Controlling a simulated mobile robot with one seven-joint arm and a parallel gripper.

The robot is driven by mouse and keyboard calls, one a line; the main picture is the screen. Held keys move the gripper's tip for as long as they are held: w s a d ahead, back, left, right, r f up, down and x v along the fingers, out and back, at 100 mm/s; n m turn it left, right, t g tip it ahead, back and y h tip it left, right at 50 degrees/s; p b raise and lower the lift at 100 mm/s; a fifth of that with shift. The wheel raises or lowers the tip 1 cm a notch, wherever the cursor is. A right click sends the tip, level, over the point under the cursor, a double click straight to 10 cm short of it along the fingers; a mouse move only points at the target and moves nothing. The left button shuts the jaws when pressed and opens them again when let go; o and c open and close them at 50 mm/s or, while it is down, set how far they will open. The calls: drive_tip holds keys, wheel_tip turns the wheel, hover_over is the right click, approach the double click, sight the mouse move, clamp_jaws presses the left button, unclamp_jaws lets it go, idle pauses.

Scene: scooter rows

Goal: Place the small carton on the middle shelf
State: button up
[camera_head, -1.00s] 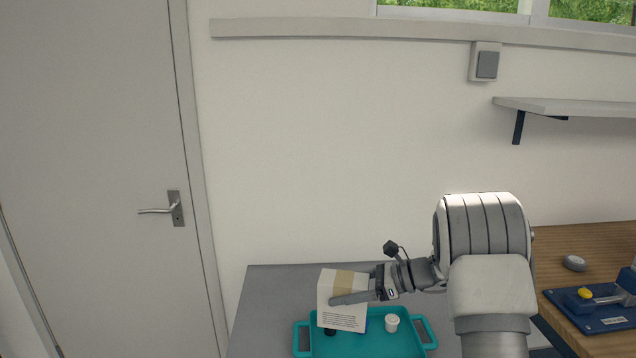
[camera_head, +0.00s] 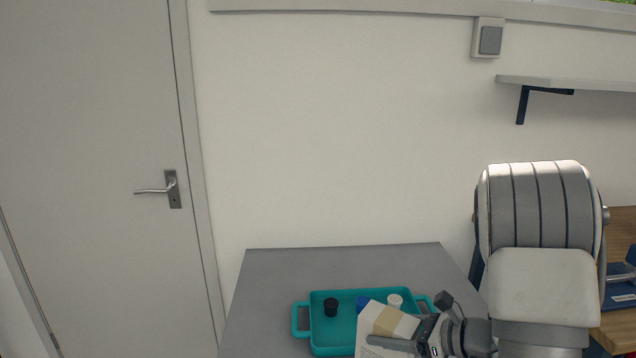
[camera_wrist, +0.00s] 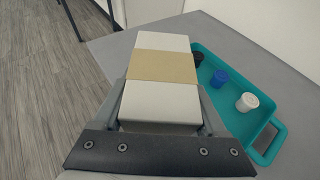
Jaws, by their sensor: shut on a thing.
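The small carton is a white box with a tan band (camera_head: 388,322), and one side carries lines of print. My gripper (camera_head: 390,343) is shut on it and holds it tilted by the front right part of the teal tray. In the wrist view the carton (camera_wrist: 163,68) fills the middle, between the two fingers of my gripper (camera_wrist: 160,110). Part of the carton is cut off by the lower edge of the head view. A grey wall shelf (camera_head: 570,83) shows at the upper right; no middle shelf can be made out.
The teal tray (camera_head: 325,296) on the grey table (camera_head: 275,275) holds a black cup (camera_head: 330,307), a blue cup (camera_head: 362,304) and a white cup (camera_head: 395,301). A wooden bench (camera_head: 615,232) stands at the right. The table's back left is clear.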

sight(390, 318)
wheel_tip(390, 318, down, 3)
drive_tip(key=shift+r+b, duration=0.1)
drive_tip(key=shift+b, duration=0.65)
wheel_tip(390, 318, up, 2)
drive_tip(key=p, duration=0.3)
drive_tip(key=shift+w+r+p, duration=0.1)
drive_tip(key=shift+r+p, duration=0.1)
drive_tip(key=shift+p, duration=0.15)
wheel_tip(390, 318, up, 4)
drive_tip(key=p, duration=0.8)
drive_tip(key=shift+f+p, duration=0.2)
drive_tip(key=shift+p, duration=0.2)
drive_tip(key=shift+a, duration=0.1)
drive_tip(key=shift+w+a+m+t+h, duration=0.15)
drive_tip(key=shift+a+m+t+h, duration=0.15)
drive_tip(key=shift+m+t, duration=0.35)
drive_tip(key=shift+m+t+h, duration=0.4)
drive_tip(key=shift+m+t, duration=0.05)
drive_tip(key=shift+m+t+h, duration=0.6)
drive_tip(key=shift+m, duration=0.2)
drive_tip(key=shift+s+d+f+m+t+h, duration=0.1)
drive_tip(key=shift+s+d+m+t+h, duration=0.15)
drive_tip(key=shift+h, duration=0.2)
drive_tip(key=shift+d+m+t+h, duration=0.1)
drive_tip(key=shift+d+m+h, duration=0.05)
drive_tip(key=shift+m+h, duration=0.25)
